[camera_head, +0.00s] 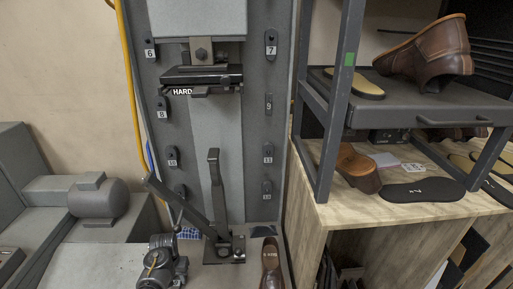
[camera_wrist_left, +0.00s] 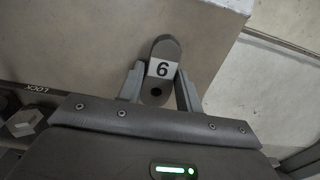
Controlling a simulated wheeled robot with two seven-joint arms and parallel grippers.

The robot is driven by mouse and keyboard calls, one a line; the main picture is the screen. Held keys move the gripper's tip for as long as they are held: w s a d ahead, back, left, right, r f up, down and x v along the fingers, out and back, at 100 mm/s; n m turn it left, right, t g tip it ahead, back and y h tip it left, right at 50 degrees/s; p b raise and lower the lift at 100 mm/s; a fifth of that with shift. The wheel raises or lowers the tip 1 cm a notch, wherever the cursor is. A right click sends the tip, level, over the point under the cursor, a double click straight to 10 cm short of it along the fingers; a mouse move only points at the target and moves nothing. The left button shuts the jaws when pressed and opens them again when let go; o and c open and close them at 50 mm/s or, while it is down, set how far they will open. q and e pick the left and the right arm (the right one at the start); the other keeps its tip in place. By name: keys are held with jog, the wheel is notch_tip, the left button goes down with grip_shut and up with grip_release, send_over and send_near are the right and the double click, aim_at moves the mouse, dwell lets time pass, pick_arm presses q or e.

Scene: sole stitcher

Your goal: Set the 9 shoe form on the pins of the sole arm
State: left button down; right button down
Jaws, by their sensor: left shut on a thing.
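My left gripper (camera_wrist_left: 158,82) is shut on a dark, rounded shoe form (camera_wrist_left: 166,48) with a hole near its lower end. Its white label reads like a 6 in the left wrist view, consistent with an upside-down 9. In the head view, the board's 9 place (camera_head: 268,104) shows a label without a full form. My left gripper (camera_head: 163,246) appears low, left of the machine's dark arms; its grip is unclear there. An upright arm (camera_head: 216,185) and slanted arm (camera_head: 183,208) share a base. I cannot tell which is the sole arm, nor see its pins. My right gripper is not in view.
Other forms, including 6 (camera_head: 150,50) and 7 (camera_head: 271,45), hang on the board. A black HARD-marked machine part (camera_head: 205,78) sits above the arms. A brown shoe (camera_head: 271,265) stands near the base. The shelf (camera_head: 420,105) and wooden bench (camera_head: 385,212) occupy the right.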

pick_arm(q)
notch_tip(320, 180, up, 7)
jog(key=p, duration=0.5)
jog(key=shift+w+r, duration=0.1)
jog(key=shift+r, duration=0.05)
jog(key=shift+a, duration=0.1)
